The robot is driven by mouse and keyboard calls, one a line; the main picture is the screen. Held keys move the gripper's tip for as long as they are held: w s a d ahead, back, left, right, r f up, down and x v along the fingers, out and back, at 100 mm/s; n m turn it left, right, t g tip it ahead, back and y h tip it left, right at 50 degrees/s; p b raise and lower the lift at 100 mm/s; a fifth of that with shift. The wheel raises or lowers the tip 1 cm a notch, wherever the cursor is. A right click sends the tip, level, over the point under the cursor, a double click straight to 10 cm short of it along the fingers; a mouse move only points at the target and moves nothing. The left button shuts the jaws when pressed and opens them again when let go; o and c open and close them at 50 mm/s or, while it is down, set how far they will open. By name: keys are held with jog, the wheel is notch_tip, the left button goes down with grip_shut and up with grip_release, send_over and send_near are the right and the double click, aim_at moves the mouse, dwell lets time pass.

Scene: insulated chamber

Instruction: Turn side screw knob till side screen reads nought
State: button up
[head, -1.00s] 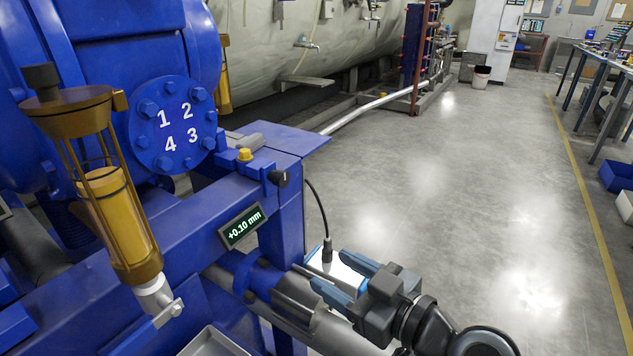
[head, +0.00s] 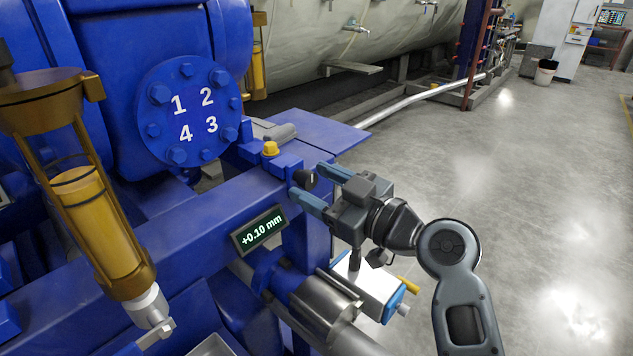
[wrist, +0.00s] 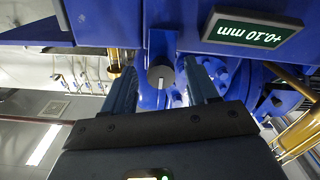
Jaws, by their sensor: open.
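The dark screw knob (head: 305,178) sticks out from the blue frame's side near its corner.
A yellow cap (head: 271,148) sits on the frame just above the knob. A brass-framed oiler (head: 95,210) stands at the left. A white box (head: 368,290) and a metal cylinder (head: 325,305) lie below my gripper. The floor to the right is clear.

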jog(key=shift+w+a, duration=0.15)
jog(key=shift+a, duration=0.1)
jog(key=c, duration=1.1)
